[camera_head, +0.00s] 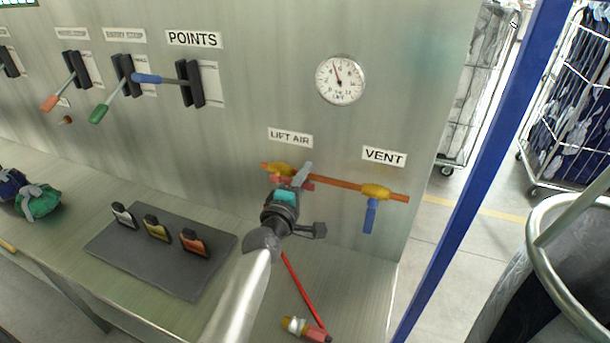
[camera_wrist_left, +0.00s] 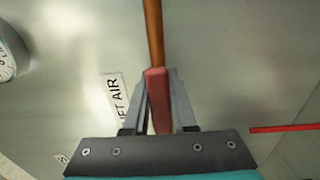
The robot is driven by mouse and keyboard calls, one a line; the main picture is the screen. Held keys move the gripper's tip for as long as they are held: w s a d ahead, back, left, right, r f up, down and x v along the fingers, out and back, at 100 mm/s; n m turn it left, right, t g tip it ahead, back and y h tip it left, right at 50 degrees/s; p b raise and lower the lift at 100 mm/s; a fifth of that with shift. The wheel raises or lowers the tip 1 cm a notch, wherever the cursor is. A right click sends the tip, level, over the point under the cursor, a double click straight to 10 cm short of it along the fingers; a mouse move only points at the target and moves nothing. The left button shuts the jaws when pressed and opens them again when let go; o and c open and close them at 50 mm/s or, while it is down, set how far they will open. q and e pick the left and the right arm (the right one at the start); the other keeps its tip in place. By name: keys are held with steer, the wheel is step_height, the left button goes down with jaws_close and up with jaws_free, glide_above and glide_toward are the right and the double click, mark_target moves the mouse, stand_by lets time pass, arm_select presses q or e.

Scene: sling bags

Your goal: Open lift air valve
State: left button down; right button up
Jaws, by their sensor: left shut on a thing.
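The lift air valve has a yellow body (camera_head: 280,169) on an orange pipe (camera_head: 340,184), under the LIFT AIR label (camera_head: 290,138). My left gripper (camera_head: 300,180) is in front of this valve and hides part of it in the head view. In the left wrist view, my left gripper's fingers (camera_wrist_left: 158,105) are shut on the valve's red handle (camera_wrist_left: 157,85). The handle appears in line with the orange pipe (camera_wrist_left: 153,25) there. The LIFT AIR label also shows beside the fingers (camera_wrist_left: 115,97). My right gripper is not in view.
The vent valve (camera_head: 375,191) is to the right, its blue handle (camera_head: 370,217) hanging down. A gauge (camera_head: 340,80) is above. A dark mat (camera_head: 165,260) with several tags lies on the bench, and a red rod (camera_head: 304,290) is near its front. A blue post (camera_head: 480,180) stands right.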

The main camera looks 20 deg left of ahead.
arm_select(q)
steer(key=shift+r, duration=0.15)
steer(key=c, duration=0.7)
jaws_free()
steer(key=shift+s+d+b, duration=0.15)
steer(key=shift+s, duration=2.35)
steer(key=shift+s+d+b, duration=0.15)
steer(key=shift+s+b, duration=0.05)
steer(key=shift+s, duration=2.35)
steer(key=shift+s+d+b, duration=0.15)
steer(key=shift+s, duration=2.35)
steer(key=shift+s, duration=0.1)
